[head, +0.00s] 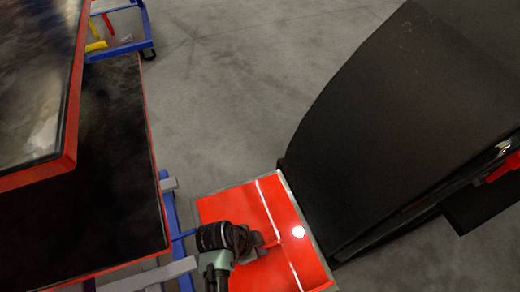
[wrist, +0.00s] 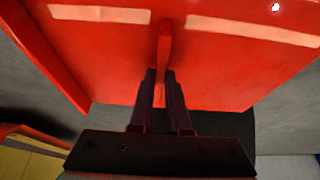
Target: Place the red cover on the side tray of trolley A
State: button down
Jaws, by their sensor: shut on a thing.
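The red cover (head: 232,207) is a flat panel with pale stripes, low in the head view, between the trolley and the dark body. It fills the top of the wrist view (wrist: 230,60). My gripper (head: 258,246) is over its middle. In the wrist view my gripper's fingers (wrist: 161,80) are closed on the cover's upright red handle (wrist: 165,45). A grey rim borders the cover's upper and right edges; I cannot tell whether it belongs to a tray beneath. No label identifies trolley A.
A blue-framed trolley with a black, red-edged panel (head: 95,170) stands at left. Grey bars (head: 150,275) project from it towards the cover. A large black curved body (head: 390,120) stands close at right. Another blue trolley (head: 125,50) is at upper left. Grey floor between is clear.

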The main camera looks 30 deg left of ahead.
jog(key=shift+w+f, duration=0.1)
jog(key=shift+f, duration=0.05)
jog(key=shift+f, duration=0.15)
jog(key=c, duration=0.9)
grip_release()
jog(key=shift+r, duration=0.35)
jog(key=p+v, duration=0.1)
jog(key=v, duration=0.2)
jog(key=s+a, duration=0.2)
jog(key=s, duration=0.1)
jog(key=s+a, duration=0.3)
jog(key=s+a+b, duration=0.1)
jog(key=s+a, duration=0.1)
jog(key=s, duration=0.1)
jog(key=shift+s+a+f, duration=0.15)
jog(key=shift+s+f, duration=0.1)
jog(key=shift+f, duration=0.05)
jog(key=shift+s, duration=0.1)
